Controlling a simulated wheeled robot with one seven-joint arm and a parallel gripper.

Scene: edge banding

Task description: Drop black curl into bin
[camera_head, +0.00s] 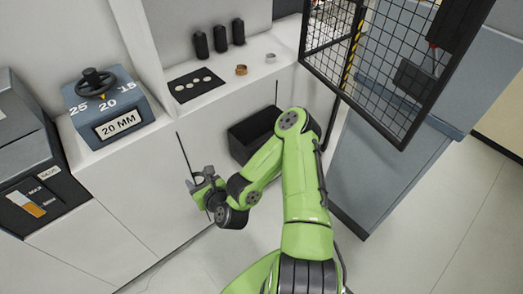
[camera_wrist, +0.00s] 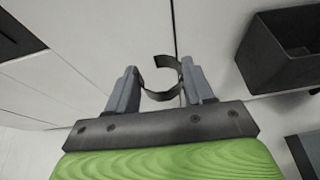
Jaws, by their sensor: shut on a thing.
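The black curl (camera_wrist: 160,92) is a thin, open ring of dark strip. In the wrist view it sits between the two fingers of my gripper (camera_wrist: 161,88), which is shut on it. In the head view my gripper (camera_head: 204,180) is in front of the white cabinet, left of the bin; the curl is too small to make out clearly there. The bin (camera_head: 240,150) is a black open box low against the cabinet front, partly behind my arm. In the wrist view the bin (camera_wrist: 262,62) is at the upper right, apart from the curl, and its visible inside looks empty.
A counter holds several black cylinders (camera_head: 220,40), a tan curl (camera_head: 241,70), a pale curl (camera_head: 271,58) and a dark mat (camera_head: 196,85) with light discs. A dial box (camera_head: 107,103) stands at left. A mesh guard (camera_head: 385,60) hangs at upper right. Floor is clear at lower right.

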